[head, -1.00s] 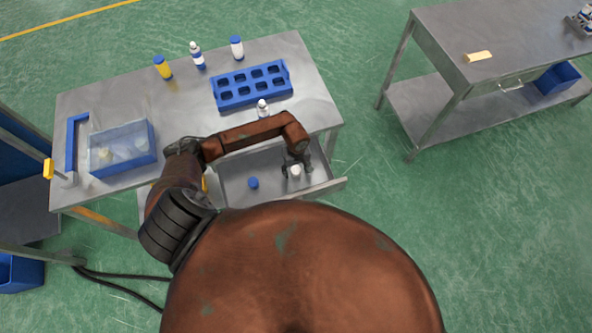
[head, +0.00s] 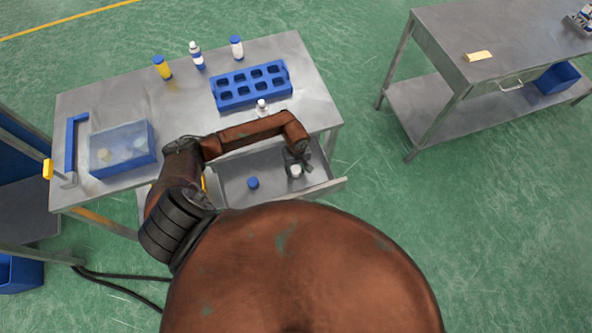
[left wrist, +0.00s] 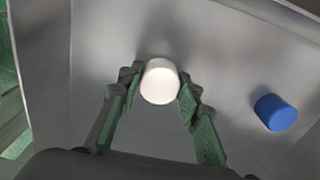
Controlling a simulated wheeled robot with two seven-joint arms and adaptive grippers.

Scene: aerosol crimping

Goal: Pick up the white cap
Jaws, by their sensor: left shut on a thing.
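The white cap (head: 295,171) is in the open drawer (head: 232,196) at the front of the workbench, toward the drawer's right end. My left gripper (head: 296,163) reaches down into the drawer over it. In the left wrist view the white cap (left wrist: 160,82) sits between the two fingertips of my left gripper (left wrist: 159,84). The fingers are shut on its sides. Whether the cap touches the drawer floor is hard to tell. My right gripper is not in view.
A blue cap (head: 253,182) lies in the drawer, left of the white cap; it also shows in the left wrist view (left wrist: 275,112). On the workbench are a blue rack (head: 251,95), several bottles and a clear-lidded blue bin (head: 122,148). The drawer walls are close around my gripper.

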